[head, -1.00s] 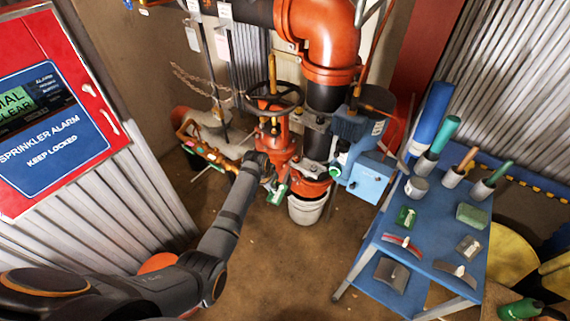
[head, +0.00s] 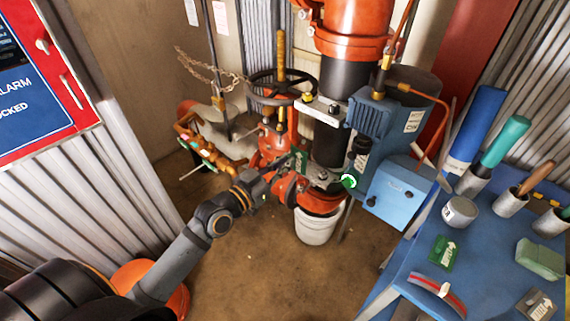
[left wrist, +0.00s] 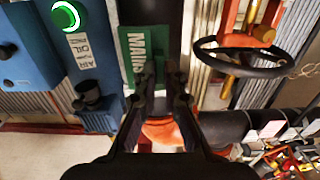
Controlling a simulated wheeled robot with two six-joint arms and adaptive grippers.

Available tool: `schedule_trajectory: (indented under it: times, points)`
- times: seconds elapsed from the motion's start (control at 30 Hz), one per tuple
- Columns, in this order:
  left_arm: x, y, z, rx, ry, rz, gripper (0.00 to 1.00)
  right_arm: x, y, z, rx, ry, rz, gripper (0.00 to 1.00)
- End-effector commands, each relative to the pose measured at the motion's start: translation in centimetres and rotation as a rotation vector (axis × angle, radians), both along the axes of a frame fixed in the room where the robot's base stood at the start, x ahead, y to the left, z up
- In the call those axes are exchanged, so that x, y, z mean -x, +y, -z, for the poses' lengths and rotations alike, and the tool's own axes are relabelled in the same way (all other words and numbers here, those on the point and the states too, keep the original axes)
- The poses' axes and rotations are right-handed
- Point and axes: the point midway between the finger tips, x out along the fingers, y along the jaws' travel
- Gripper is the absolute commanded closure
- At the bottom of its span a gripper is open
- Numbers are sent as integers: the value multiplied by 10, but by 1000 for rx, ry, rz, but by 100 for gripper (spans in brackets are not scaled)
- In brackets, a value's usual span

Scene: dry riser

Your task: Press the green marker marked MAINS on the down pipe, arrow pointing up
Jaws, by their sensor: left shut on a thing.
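My left gripper (head: 275,178) reaches in from the left and is shut on the green MAINS marker (head: 301,160). The marker is in front of the black down pipe (head: 331,147), at its left edge in the head view. In the left wrist view the gripper fingers (left wrist: 165,80) are at the marker (left wrist: 134,48), whose white word MAINS runs along the picture's vertical. The dark pipe (left wrist: 150,12) shows behind it. I cannot tell whether marker and pipe touch. The arrow is not clear. My right gripper is not in view.
A black handwheel (head: 282,88) stands left of the pipe, and a blue pump (head: 378,125) with a blue box (head: 397,192) stands right. A white bucket (head: 316,228) is below. The blue table (head: 405,270) holds another green marker (head: 443,252) and several tools.

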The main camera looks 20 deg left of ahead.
Motion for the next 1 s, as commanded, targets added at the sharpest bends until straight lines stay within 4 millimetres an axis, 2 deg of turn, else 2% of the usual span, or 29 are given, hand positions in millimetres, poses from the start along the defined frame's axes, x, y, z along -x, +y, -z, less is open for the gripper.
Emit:
schedule_trajectory:
  times: [0.07, 0.17, 0.43, 0.53, 0.6, 0.7, 1.0]
  points:
    - [2, 1, 0, -3, 2, 1, 100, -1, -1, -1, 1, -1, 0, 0]
    - [-5, -1, 3, -1, -1, -1, 100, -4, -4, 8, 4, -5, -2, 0]
    - [-34, -11, 5, 3, -1, -2, 100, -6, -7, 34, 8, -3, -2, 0]
    - [-45, -16, 3, 3, -3, 0, 100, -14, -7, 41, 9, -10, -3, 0]
    - [-52, -18, 3, 3, 0, -2, 100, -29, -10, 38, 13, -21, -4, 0]
    - [-63, -22, 2, 2, -2, -1, 100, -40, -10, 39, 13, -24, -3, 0]
    - [-93, -33, 1, 1, 1, 0, 100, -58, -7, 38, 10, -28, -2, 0]
